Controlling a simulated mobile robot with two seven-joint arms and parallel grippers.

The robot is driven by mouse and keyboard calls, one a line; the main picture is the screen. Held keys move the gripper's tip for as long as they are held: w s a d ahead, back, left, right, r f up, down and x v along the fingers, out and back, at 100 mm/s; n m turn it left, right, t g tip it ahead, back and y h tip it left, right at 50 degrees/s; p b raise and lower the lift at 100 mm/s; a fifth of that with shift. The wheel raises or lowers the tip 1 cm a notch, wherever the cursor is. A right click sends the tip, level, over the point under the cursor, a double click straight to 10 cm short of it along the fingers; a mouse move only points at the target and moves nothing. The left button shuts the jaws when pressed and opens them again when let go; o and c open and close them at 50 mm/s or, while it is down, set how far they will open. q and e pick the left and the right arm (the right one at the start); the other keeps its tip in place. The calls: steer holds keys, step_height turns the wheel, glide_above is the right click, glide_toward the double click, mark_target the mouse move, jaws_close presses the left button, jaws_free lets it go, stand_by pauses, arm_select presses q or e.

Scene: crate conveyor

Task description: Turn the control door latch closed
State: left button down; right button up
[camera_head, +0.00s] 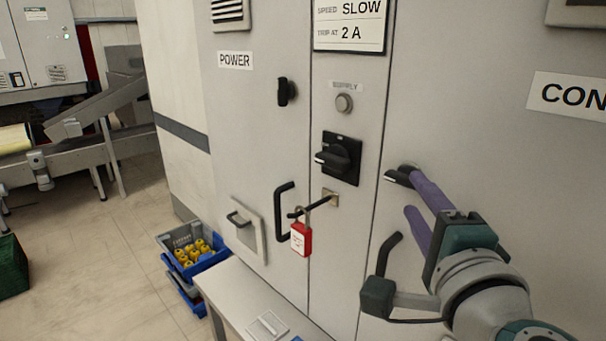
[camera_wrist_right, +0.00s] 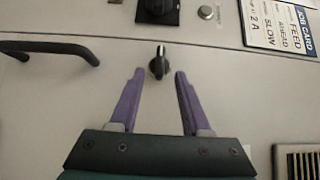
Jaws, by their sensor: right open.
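The control door latch is a small black knob (camera_head: 399,176) on the grey cabinet door, below the sign that begins "CON". Its pale-marked end points left in the head view. In the right wrist view the latch (camera_wrist_right: 159,68) lies between the tips of my right gripper, its pale mark pointing up. My right gripper (camera_head: 409,194) is open, with purple fingers reaching toward the door. In the wrist view (camera_wrist_right: 159,76) gaps show on both sides of the latch, and I see no contact. My left gripper is out of view.
A black door handle (camera_head: 388,252) is below the latch, close to my right wrist. Left of it are a black rotary switch (camera_head: 338,158) and a red padlock (camera_head: 301,238) on a rod. A pale bench (camera_head: 240,292) stands low in front; crates (camera_head: 172,243) stand on the floor.

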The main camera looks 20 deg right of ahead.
mark_target(406, 184)
steer(key=x, duration=0.5)
jaws_close()
stand_by(0.3)
